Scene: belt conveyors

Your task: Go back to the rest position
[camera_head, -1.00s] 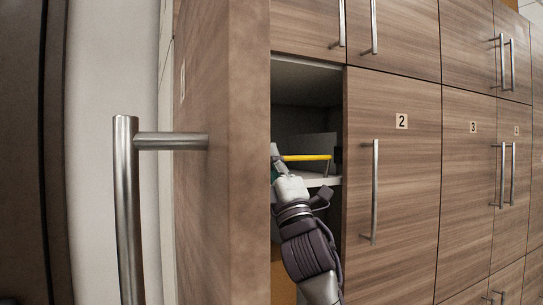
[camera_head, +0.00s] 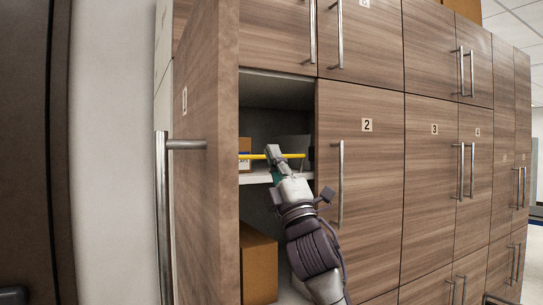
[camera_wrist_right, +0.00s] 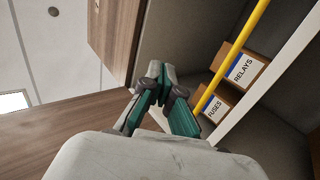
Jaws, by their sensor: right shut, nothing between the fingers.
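My right gripper (camera_head: 273,152) is shut and empty, at the front of an open cabinet compartment (camera_head: 275,112), close to a thin yellow bar (camera_head: 292,156) that runs across it. I cannot tell whether they touch in the head view. In the right wrist view, the green-and-grey fingers (camera_wrist_right: 158,74) are together, apart from the yellow bar (camera_wrist_right: 238,52), with nothing between them. My right arm reaches up from the bottom of the head view. My left gripper is not in view.
The open wooden door (camera_head: 206,190) with a metal handle (camera_head: 162,215) stands left of my arm. Closed door 2 (camera_head: 360,190) is to the right. A cardboard box (camera_head: 258,266) is below the shelf. Boxes labelled RELAYS (camera_wrist_right: 240,68) and FUSES (camera_wrist_right: 212,104) sit inside.

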